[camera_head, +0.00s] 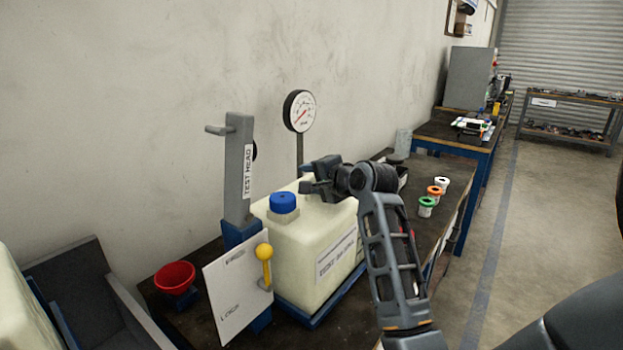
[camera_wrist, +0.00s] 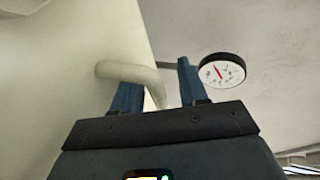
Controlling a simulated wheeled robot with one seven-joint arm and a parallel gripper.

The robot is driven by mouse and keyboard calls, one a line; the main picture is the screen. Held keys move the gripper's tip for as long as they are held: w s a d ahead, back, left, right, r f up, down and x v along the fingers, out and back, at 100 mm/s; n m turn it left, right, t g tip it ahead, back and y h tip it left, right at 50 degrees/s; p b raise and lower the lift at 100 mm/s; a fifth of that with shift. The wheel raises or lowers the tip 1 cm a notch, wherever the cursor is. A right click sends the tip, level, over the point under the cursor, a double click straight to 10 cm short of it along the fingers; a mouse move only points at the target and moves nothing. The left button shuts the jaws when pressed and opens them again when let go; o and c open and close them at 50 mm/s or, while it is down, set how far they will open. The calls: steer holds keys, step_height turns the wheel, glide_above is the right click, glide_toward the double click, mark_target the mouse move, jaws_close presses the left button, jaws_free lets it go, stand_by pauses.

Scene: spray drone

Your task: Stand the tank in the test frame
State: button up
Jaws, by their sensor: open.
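A cream tank (camera_head: 310,250) with a blue cap (camera_head: 283,202) and a white label stands upright on the blue base of the test frame (camera_head: 312,318), beside the grey post marked TEST HEAD (camera_head: 238,170). My gripper (camera_head: 308,178) is open at the top of the tank, behind the cap. In the wrist view my gripper (camera_wrist: 160,85) has its two blue fingers apart. The tank's pale handle (camera_wrist: 130,72) crosses over the left finger and bends down between the fingers. Contact with the fingers cannot be told.
A pressure gauge (camera_head: 299,111) stands behind the tank. A white panel (camera_head: 238,292) with a yellow-knobbed lever (camera_head: 264,252) stands in front. A red funnel (camera_head: 175,277) and grey cradle (camera_head: 85,300) are left. Several small cups, including a green one (camera_head: 427,207), stand right on the bench.

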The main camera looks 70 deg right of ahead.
steer(key=v, duration=1.2)
steer(key=shift+d+r, duration=0.1)
